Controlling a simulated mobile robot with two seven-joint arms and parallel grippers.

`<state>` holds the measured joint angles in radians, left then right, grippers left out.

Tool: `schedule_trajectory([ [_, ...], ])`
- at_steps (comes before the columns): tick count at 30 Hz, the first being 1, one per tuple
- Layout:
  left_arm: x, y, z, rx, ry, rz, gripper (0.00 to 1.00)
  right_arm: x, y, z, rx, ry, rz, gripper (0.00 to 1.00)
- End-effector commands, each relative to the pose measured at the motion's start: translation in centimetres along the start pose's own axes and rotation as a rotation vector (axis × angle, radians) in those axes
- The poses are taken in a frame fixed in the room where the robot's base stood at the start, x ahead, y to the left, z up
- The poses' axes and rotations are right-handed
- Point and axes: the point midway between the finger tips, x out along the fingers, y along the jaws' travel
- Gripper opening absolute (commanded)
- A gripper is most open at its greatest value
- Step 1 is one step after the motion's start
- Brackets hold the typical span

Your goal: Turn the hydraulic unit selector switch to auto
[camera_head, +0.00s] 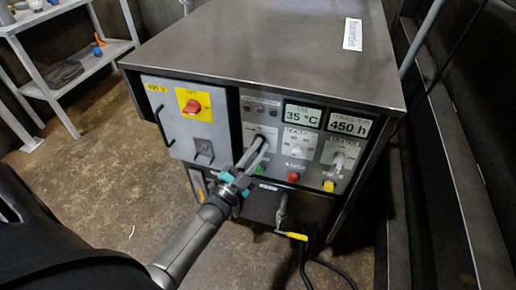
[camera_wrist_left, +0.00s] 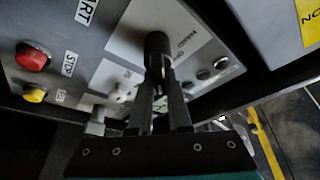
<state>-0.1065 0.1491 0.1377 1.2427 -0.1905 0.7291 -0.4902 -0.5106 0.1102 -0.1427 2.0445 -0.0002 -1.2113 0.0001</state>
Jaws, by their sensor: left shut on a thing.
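The front panel of the hydraulic unit carries several rotary switches in the head view. My left gripper (camera_head: 262,142) reaches in to the left-hand switch, whose light label plate (camera_head: 250,131) shows around the fingertips. In the left wrist view my left gripper (camera_wrist_left: 160,85) is shut on this switch's dark knob (camera_wrist_left: 158,46). The fingers lie on both sides of the knob and hide part of it. My right gripper is not in view.
A middle switch (camera_head: 297,148) and a right switch (camera_head: 341,157) sit close beside the held one. Green, red (camera_head: 293,177) and yellow (camera_head: 328,186) buttons are below. A red main switch (camera_head: 192,106) is at left. A yellow-handled lever (camera_head: 291,235) sticks out underneath.

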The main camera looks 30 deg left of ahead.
Motion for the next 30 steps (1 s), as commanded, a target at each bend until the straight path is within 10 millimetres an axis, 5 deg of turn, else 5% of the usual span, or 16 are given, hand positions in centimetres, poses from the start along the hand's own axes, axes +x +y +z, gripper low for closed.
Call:
schedule_trajectory([
  [7, -0.5, 0.1, 0.9, 0.006, -0.026, 0.009, 0.0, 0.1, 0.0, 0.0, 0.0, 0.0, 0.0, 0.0],
  [8, -0.5, 0.1, 0.9, 0.006, -0.026, 0.009, 0.2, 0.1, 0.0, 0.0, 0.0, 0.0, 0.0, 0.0],
  [15, -0.4, 0.1, 0.8, 0.005, -0.023, 0.008, 0.46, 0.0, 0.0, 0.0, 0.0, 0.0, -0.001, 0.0],
  [24, -0.5, 0.1, 0.5, 0.002, -0.014, 0.005, 0.46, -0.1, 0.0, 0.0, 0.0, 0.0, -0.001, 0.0],
  [30, -3.2, 0.0, 0.4, 0.002, -0.017, 0.007, 0.46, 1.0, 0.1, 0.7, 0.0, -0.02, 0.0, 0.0],
])
